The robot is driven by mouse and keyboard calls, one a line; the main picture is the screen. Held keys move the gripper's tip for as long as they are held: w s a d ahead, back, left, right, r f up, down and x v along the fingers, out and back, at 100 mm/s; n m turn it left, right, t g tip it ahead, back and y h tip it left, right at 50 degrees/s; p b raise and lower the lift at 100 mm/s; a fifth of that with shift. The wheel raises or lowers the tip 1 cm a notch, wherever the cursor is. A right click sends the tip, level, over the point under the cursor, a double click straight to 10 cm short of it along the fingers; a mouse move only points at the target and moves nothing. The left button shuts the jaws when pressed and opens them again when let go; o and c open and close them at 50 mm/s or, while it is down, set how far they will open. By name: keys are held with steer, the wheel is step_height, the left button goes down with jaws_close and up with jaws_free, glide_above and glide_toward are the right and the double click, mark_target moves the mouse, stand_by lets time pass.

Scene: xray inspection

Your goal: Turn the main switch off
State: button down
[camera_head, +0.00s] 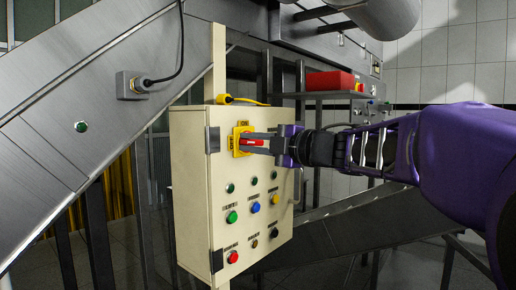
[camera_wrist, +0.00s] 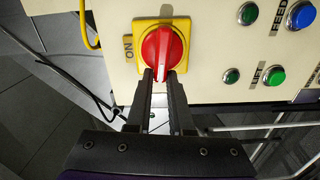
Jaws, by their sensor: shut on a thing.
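The main switch has a red rotary handle (camera_wrist: 163,46) on a yellow plate (camera_wrist: 184,27), high on the front of a cream control box (camera_head: 184,180). The red handle also shows between my fingers in the head view (camera_head: 251,142). The plate reads ON at its top and OFF at its left in the head view. My gripper (camera_wrist: 163,77) is shut on the handle's near end, one finger on each side.
Below the switch are several lamps and push buttons, among them green (camera_head: 232,216), blue (camera_head: 255,207) and red (camera_head: 233,257). A yellow cable (camera_head: 242,101) runs over the box top. A metal conveyor (camera_head: 75,110) slopes behind at left. A red box (camera_head: 330,81) stands behind.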

steer(key=shift+f+n+b, duration=0.2)
steer(key=shift+n+b, duration=0.1)
steer(key=shift+n, duration=0.3)
steer(key=c, duration=0.8)
jaws_free()
steer(key=shift+d, duration=0.1)
